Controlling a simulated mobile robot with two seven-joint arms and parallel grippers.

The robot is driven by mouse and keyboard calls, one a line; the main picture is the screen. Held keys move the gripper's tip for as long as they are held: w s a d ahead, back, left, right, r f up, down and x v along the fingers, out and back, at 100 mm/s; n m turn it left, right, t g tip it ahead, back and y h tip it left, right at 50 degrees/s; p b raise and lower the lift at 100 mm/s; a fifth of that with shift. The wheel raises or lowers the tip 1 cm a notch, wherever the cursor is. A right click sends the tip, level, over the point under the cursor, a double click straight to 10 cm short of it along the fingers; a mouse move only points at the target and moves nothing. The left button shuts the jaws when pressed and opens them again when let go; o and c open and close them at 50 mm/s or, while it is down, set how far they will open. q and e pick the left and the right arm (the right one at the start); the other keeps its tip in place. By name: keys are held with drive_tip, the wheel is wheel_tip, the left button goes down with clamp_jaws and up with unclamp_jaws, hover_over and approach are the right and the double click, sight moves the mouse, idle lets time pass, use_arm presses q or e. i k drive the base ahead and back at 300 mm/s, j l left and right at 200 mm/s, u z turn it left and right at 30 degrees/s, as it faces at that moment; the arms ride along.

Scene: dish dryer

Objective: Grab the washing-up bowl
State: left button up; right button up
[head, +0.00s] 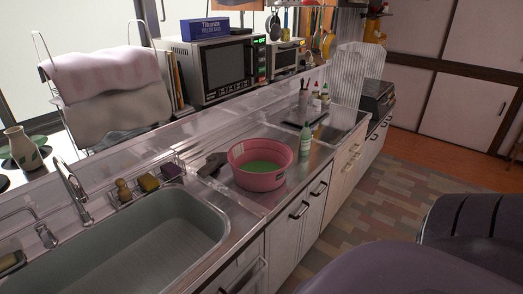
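The pink washing-up bowl (262,182) stands upright on the steel counter (237,203), right of the sink and close to the counter's front edge. Its inside shows green at the bottom; I cannot tell if that is liquid or the bowl's own colour. Nothing is holding it. Neither of my grippers is in view.
The sink (170,205) with its tap (72,182) lies left of the bowl. A small dark object (212,164) lies just left of the bowl. A green bottle (305,139) stands close behind it on the right.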

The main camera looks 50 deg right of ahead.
sight(259, 165)
drive_tip(key=i+l, duration=0.1)
drive_tip(key=l, duration=1.1)
drive_tip(key=i+l, duration=0.15)
drive_tip(key=l, duration=0.45)
drive_tip(key=u, duration=0.05)
